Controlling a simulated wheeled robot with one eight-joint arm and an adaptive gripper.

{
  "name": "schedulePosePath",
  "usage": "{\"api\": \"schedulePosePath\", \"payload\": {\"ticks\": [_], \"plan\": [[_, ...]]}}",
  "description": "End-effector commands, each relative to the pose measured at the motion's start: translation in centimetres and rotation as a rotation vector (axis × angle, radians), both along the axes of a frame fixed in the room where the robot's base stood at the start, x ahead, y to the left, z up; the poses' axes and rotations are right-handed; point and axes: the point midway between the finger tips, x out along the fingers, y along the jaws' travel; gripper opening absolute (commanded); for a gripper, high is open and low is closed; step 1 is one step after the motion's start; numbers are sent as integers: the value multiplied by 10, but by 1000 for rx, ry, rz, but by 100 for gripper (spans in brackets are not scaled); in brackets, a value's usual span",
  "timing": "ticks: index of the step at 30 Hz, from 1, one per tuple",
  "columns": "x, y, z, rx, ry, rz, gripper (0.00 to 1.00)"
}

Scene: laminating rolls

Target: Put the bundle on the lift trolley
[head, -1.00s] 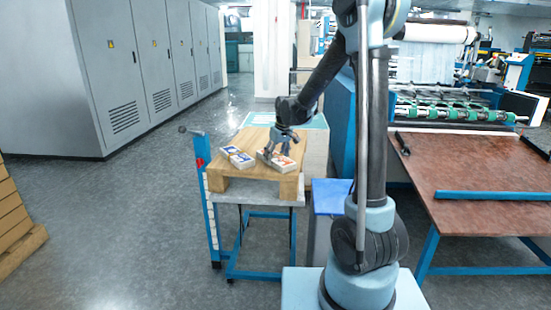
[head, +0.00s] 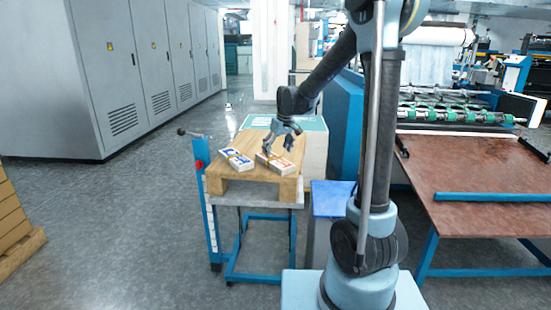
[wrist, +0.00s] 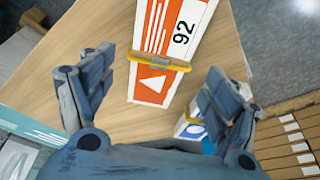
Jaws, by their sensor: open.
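The lift trolley (head: 258,217) has a blue frame, and a wooden platform (head: 238,187) stands on its top. Two bundles lie on this platform. The orange-and-white bundle (head: 275,163) is at the right; in the wrist view this bundle (wrist: 168,45) shows "92" and a yellow band. The blue-and-white bundle (head: 236,159) is at the left; in the wrist view it (wrist: 190,126) is partly hidden by a finger. My gripper (head: 281,147) is open above the orange bundle, its fingers (wrist: 161,80) apart on either side of it in the wrist view, holding nothing.
A blue-topped stand (head: 328,197) is close to the trolley's right. A brown table (head: 475,180) with a blue bar (head: 495,196) is farther right. Stacked brown boxes (head: 12,218) are at the far left. Grey cabinets (head: 120,75) line the back left; the floor between is clear.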

Motion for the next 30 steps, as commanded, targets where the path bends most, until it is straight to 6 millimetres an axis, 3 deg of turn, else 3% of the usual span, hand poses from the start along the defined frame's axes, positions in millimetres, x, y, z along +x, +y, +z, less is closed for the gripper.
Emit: {"api": "schedulePosePath", "payload": {"ticks": [9, 20, 23, 30], "plan": [[-12, -9, 48, 0, 0, 0, 81], [-25, -21, 69, -1, 2, -15, 81], [-42, -39, 70, -3, 6, -45, 81], [-106, -96, 68, -13, 26, -158, 81]]}}
